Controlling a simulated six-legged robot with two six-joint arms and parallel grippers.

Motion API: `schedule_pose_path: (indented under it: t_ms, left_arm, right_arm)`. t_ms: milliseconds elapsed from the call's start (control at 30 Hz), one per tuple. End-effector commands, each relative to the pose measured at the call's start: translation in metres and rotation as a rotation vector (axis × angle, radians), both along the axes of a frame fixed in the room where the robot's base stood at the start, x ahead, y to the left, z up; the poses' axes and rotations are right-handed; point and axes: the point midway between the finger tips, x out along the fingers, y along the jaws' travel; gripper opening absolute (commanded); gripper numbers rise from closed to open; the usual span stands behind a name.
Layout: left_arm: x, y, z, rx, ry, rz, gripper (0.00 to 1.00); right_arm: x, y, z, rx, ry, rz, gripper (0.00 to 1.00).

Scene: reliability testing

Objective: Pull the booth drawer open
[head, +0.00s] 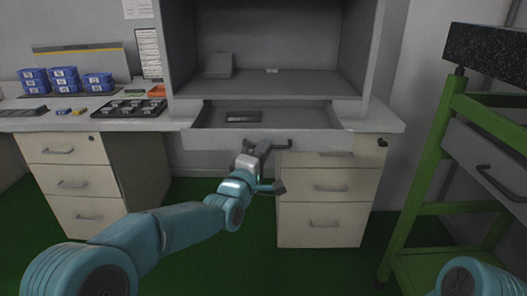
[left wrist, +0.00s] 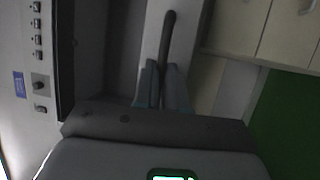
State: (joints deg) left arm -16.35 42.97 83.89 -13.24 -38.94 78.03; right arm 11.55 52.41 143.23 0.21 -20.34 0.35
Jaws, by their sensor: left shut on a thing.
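The booth drawer (head: 200,139) is a grey drawer under the grey booth (head: 275,83). It stands partly pulled out, and its inside shows with a small dark item (head: 243,116) in it. My left gripper (head: 262,148) is at the drawer front, shut on the dark bar handle (head: 281,144). In the left wrist view the two fingers (left wrist: 162,88) close around the handle (left wrist: 168,38), which runs along the pale drawer front. My right gripper is not in view; only part of my right arm shows at the lower right.
Beige cabinets with drawers (head: 325,210) stand below the bench. Blue bins (head: 64,78) and a dark parts tray (head: 130,108) sit on the bench at left. A green-framed cart (head: 425,165) stands at right. Green floor (head: 200,270) is open in front.

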Motion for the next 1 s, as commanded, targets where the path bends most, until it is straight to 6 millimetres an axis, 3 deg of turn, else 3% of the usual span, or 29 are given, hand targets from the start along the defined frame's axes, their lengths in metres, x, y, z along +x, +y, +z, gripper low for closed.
schedule_pose_path:
  t_ms: [567,600,667,1000]
  left_arm:
    - [0.004,0.0003,0.0029,-0.001,-0.006,0.001,0.0]
    - [0.0038,0.0003,0.0028,-0.001,-0.006,0.001,0.21]
    - [0.0035,0.0003,0.0028,-0.001,-0.006,0.001,0.36]
    - [-0.0008,0.0013,0.0025,0.0,-0.005,0.001,0.36]
  right_arm:
    - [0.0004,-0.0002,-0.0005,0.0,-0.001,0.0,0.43]
    - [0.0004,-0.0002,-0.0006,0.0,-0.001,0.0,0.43]
    - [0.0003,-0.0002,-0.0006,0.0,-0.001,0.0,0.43]
    - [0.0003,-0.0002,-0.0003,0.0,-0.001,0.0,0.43]
